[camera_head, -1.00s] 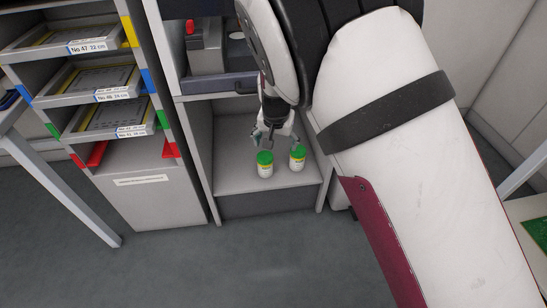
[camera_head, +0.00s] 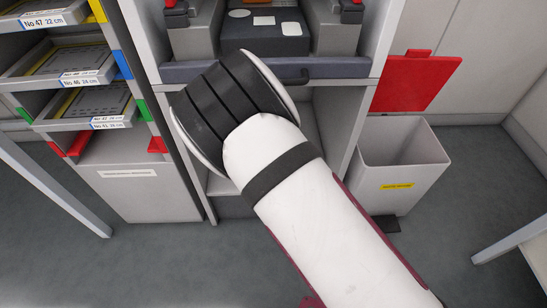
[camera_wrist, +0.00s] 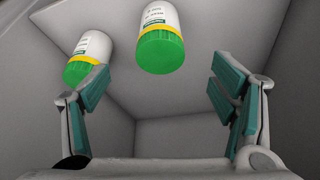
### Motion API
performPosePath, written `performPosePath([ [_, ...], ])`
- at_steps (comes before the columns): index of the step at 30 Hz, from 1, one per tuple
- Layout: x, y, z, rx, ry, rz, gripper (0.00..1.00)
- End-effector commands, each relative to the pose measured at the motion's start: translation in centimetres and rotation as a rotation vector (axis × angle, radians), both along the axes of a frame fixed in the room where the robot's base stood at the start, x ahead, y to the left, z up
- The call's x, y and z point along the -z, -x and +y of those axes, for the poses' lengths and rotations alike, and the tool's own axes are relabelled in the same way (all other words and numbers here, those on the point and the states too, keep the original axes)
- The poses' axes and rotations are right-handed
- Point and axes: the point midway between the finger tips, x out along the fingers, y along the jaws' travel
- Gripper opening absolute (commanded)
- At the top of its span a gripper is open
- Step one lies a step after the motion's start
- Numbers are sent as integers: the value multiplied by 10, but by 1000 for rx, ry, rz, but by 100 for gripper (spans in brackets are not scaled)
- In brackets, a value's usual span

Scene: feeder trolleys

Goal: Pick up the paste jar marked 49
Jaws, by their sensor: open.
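Two paste jars with white bodies, yellow bands and green lids show in the wrist view. One jar (camera_wrist: 161,38) is at the top centre, in line with the gap between my fingers. The other jar (camera_wrist: 90,55) is at the upper left, partly behind the left finger. Their label print is too small and turned to read, so I cannot tell which is marked 49. My gripper (camera_wrist: 160,84) is open and empty, with teal pads spread wide. In the head view my arm hides both jars and the gripper.
The jars are in a grey-walled compartment (camera_wrist: 165,135) under a drawer unit (camera_head: 330,70). To its right stands a grey bin (camera_head: 400,160) with a raised red lid (camera_head: 415,80). At left is a rack of labelled trays (camera_head: 85,80). Floor in front is clear.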

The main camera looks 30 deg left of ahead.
Motion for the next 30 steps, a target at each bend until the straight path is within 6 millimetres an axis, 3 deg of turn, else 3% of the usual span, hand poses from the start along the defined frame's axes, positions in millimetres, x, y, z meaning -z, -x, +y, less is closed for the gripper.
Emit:
performPosePath([
  [5, 16, -4, 2, -1, 1, -1, 79],
  [15, 72, -26, 7, -1, 2, -2, 79],
  [23, 85, -32, 10, -2, 0, -2, 79],
  [30, 112, -40, 13, -2, 2, -2, 79],
])
